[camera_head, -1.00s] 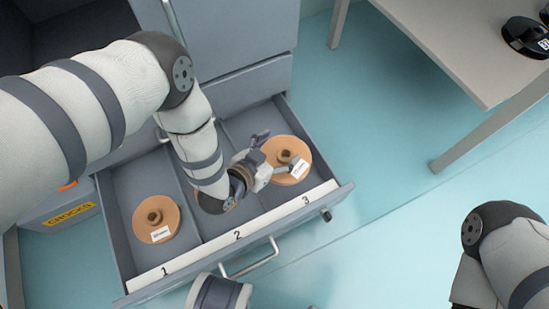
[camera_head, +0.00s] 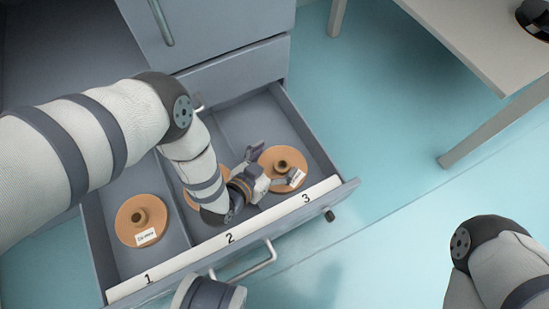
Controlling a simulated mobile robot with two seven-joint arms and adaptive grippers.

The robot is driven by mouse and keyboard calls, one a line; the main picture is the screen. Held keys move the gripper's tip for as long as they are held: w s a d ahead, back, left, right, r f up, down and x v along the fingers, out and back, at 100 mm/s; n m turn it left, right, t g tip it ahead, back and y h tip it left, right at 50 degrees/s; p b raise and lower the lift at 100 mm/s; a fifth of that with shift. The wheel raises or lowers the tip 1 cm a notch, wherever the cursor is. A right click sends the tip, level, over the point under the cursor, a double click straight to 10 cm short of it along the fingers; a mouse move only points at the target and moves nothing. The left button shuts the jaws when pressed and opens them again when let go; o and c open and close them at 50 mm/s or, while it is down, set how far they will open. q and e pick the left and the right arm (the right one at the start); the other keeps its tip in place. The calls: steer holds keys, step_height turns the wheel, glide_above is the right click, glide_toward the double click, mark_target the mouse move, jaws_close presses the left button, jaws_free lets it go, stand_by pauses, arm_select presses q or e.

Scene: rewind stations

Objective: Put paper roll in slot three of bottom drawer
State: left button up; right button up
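The bottom drawer (camera_head: 94,246) is pulled out, with a white front strip marked 1, 2 and 3. An orange-brown roll (camera_head: 268,158) with a raised hub and a white label lies in slot three. My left gripper (camera_head: 276,164) is at this roll, its fingers spread apart near the hub, one on the far side and one by the label. It does not look closed on the roll. A similar labelled roll (camera_head: 125,222) lies in slot one. Another roll (camera_head: 193,172) in slot two is partly hidden by my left arm. My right gripper is out of view.
A grey cabinet (camera_head: 225,25) rises behind the drawer. The drawer has a bar handle (camera_head: 255,266) in front. A table (camera_head: 480,45) with a black object (camera_head: 535,18) stands at the upper right. The blue floor (camera_head: 370,140) between drawer and table is clear.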

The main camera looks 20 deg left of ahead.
arm_select(q)
steer(key=shift+r, duration=0.1)
steer(key=p+v, duration=0.4)
steer(key=v, duration=0.3)
steer(key=shift+r, duration=0.25)
steer(key=shift+s+a, duration=0.1)
steer(key=shift+s, duration=0.1)
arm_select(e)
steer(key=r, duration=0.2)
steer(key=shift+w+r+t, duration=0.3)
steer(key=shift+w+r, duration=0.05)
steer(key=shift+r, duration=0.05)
